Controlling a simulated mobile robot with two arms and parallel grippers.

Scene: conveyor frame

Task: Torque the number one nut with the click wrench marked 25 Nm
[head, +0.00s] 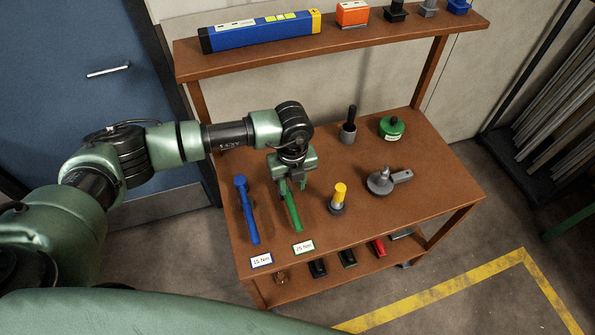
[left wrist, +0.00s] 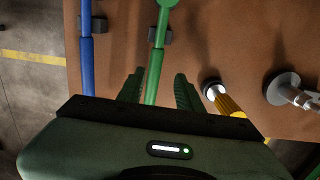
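The green click wrench (head: 293,213) lies on the brown bench, with a label (head: 303,247) reading 25 Nm at its near end. My left gripper (head: 291,186) is over its handle, pointing down, and hides part of it. In the left wrist view the green wrench (left wrist: 155,72) runs between the two spread fingers of my left gripper (left wrist: 158,77), with a gap on both sides. A blue wrench (head: 248,212) lies to the left, by a 15 Nm label (head: 260,260). My right gripper and the number one nut are not in view.
Right of the wrench stand a yellow-handled tool (head: 339,196) and a grey round tool with a side handle (head: 381,181). A black-handled tool (head: 348,125) and a green round object (head: 391,127) are farther back. An upper shelf (head: 330,47) overhangs the back.

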